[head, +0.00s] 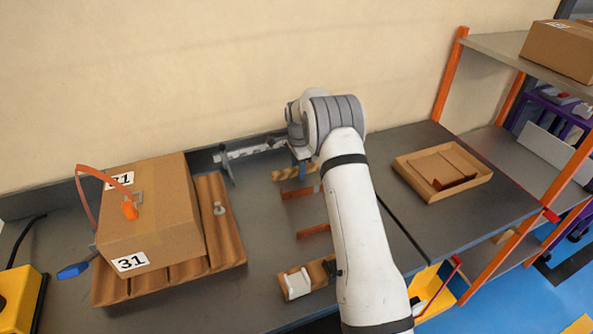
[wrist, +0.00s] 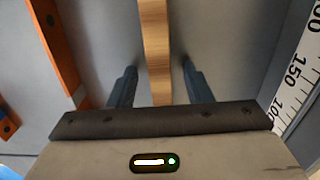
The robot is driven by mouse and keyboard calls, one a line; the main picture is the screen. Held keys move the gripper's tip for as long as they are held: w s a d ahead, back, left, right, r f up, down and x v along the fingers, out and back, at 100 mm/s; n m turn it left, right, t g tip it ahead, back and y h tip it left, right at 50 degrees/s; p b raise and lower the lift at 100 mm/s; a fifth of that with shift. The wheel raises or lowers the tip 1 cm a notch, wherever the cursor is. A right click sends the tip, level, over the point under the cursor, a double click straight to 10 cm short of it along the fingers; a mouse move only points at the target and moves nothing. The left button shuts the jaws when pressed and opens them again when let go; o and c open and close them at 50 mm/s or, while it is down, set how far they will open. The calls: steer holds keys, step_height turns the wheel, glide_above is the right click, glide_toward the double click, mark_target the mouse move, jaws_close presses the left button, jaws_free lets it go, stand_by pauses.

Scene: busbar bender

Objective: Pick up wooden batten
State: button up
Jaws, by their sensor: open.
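The wooden batten (wrist: 155,45) is a light wood strip with visible grain. It runs down the middle of the wrist view, between the two fingers of my gripper (wrist: 159,68), with a gap on each side. My gripper is open and empty. In the head view the batten (head: 292,173) lies on the grey bench at the back, partly hidden by my arm. My gripper is mostly hidden there too, just above it. I cannot tell the exact height of the fingers over the bench.
Copper-coloured bars (head: 312,231) lie nearer; one shows left in the wrist view (wrist: 62,50). A ruler scale (wrist: 298,70) is at right. A cardboard box (head: 150,215) stands on a wooden tray at left. A shallow cardboard tray (head: 418,184) sits at right.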

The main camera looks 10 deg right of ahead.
steer(key=shift+c, duration=0.5)
jaws_close()
